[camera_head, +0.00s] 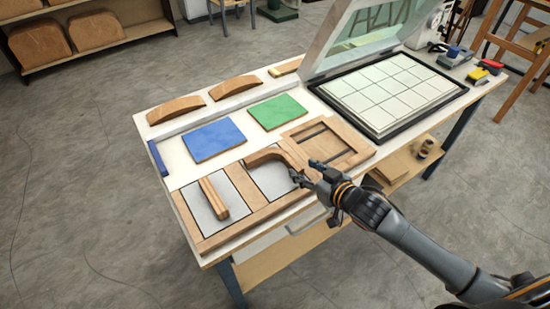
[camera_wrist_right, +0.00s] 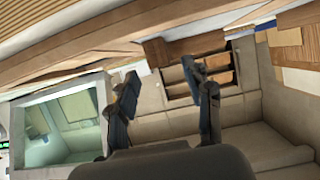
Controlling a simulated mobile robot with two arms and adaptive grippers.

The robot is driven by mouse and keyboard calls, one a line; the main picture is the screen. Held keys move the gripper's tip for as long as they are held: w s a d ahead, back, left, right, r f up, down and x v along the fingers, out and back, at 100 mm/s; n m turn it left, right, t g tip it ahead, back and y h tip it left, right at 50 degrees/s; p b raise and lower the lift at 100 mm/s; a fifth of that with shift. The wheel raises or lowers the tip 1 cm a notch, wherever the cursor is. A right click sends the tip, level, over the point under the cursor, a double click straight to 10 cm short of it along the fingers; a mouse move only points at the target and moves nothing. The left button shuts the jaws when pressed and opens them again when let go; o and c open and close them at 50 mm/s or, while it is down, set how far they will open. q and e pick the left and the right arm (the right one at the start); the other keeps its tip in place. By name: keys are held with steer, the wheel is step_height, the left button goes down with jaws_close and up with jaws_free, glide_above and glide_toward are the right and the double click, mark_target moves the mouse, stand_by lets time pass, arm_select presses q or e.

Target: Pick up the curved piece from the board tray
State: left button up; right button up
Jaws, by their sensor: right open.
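The wooden board tray (camera_head: 237,231) lies along the front of the workbench, with three compartments. A brown curved piece (camera_head: 268,154) lies in the middle compartment, arching over a pale grey panel. My right gripper (camera_head: 302,174) is open and empty, close to the curved piece's right end; I cannot tell whether they touch. In the right wrist view the two open fingers (camera_wrist_right: 163,84) show with nothing between them. My left gripper is not in view.
A straight wooden bar (camera_head: 213,197) lies in the left compartment. Blue (camera_head: 213,139) and green (camera_head: 277,112) squares lie behind the tray, with arched wooden blocks (camera_head: 175,109) beyond. An open-lidded press (camera_head: 392,95) stands to the right.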

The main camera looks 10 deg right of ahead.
mark_target(295, 164)
steer(key=shift+p+x, duration=0.6)
steer(key=shift+x, duration=2.5)
steer(key=shift+a+r, duration=0.1)
jaws_close()
